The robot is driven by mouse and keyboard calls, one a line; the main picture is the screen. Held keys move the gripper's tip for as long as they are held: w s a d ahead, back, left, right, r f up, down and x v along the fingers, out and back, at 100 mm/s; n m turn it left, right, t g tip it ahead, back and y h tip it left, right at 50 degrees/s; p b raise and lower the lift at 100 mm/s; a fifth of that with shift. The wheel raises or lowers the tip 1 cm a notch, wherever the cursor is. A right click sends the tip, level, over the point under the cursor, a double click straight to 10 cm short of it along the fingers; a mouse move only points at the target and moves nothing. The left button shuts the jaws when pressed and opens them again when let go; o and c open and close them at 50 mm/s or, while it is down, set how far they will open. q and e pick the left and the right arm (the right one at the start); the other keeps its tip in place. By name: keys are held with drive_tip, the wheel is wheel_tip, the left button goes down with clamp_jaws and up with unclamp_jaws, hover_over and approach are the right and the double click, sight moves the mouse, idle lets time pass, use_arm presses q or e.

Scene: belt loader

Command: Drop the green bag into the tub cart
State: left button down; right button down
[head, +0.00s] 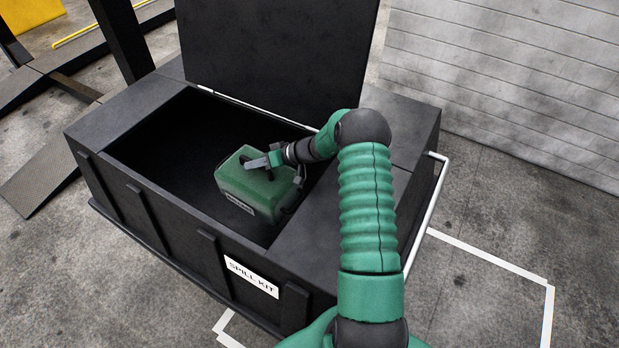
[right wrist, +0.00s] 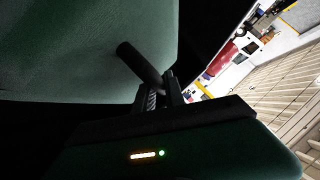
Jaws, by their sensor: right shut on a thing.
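The green bag (head: 257,188) is a boxy green block with a dark handle and a small label on its front. In the head view it hangs in or just over the opening of the black tub cart (head: 150,205), towards the right part of the opening. My right gripper (head: 265,161) is shut on the bag at its top. The right wrist view shows the bag (right wrist: 85,50) close up, with its dark handle (right wrist: 138,64) at the gripper fingers (right wrist: 160,95). I cannot tell whether the bag touches the cart's floor. My left gripper is not in view.
The cart's black lid (head: 275,60) stands open behind the opening. A white "SPILL KIT" label (head: 251,277) is on the cart's front, and a white handle rail (head: 424,215) is at its right. A pale slatted wall (head: 510,80) stands behind right. Concrete floor lies open at the right.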

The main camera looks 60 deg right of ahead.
drive_tip(key=shift+w+a+r, duration=0.1)
drive_tip(key=shift+r, duration=0.15)
drive_tip(key=c, duration=1.5)
unclamp_jaws()
drive_tip(key=shift+o, duration=0.9)
drive_tip(key=shift+f, duration=0.1)
drive_tip(key=shift+s+f, duration=0.25)
drive_tip(key=shift+f, duration=0.05)
drive_tip(key=b+v, duration=0.4)
drive_tip(key=v, duration=1.3)
drive_tip(key=shift+w+d, duration=0.2)
drive_tip(key=shift+d, duration=0.1)
drive_tip(key=shift+r, duration=0.1)
